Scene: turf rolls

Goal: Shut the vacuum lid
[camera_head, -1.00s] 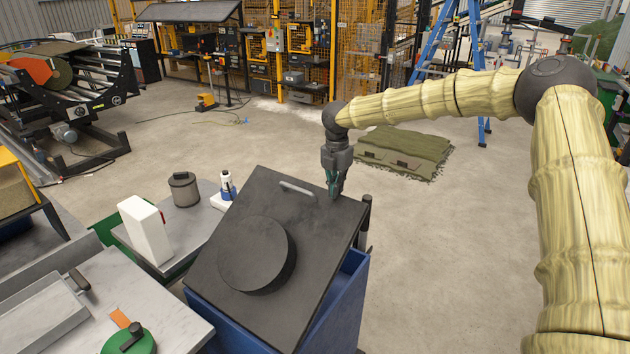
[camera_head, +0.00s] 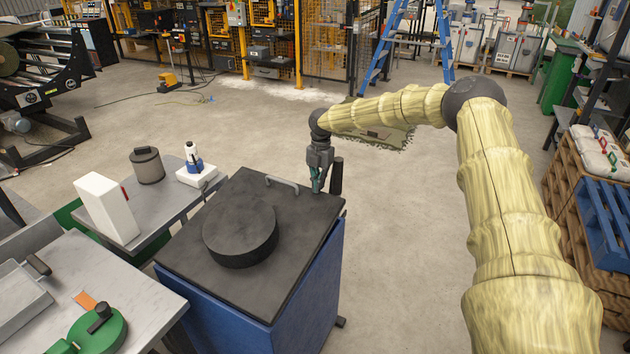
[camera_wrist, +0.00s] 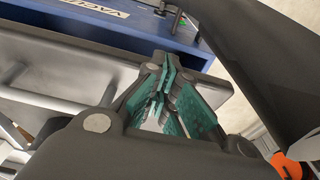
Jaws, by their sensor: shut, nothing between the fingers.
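The vacuum lid (camera_head: 185,245) is a dark grey slab with a round raised drum and a grey handle (camera_head: 282,183) near its far edge. In the head view it lies nearly flat over the blue vacuum cabinet (camera_head: 310,275); a small gap at the far edge cannot be ruled out. My gripper (camera_head: 317,186) is shut and empty, pointing down at the lid's far right corner, touching it or very close. In the wrist view my gripper's green fingertips (camera_wrist: 165,78) are together by the lid's edge. Blue cabinet face with partial lettering (camera_wrist: 100,8) shows beyond.
A dark post (camera_head: 336,175) stands beside the far right corner. Left of the cabinet, a grey bench holds a white box (camera_head: 107,207), a dark canister (camera_head: 147,166) and a small bottle (camera_head: 192,155). The floor right of the cabinet is clear; pallets (camera_head: 590,205) stand far right.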

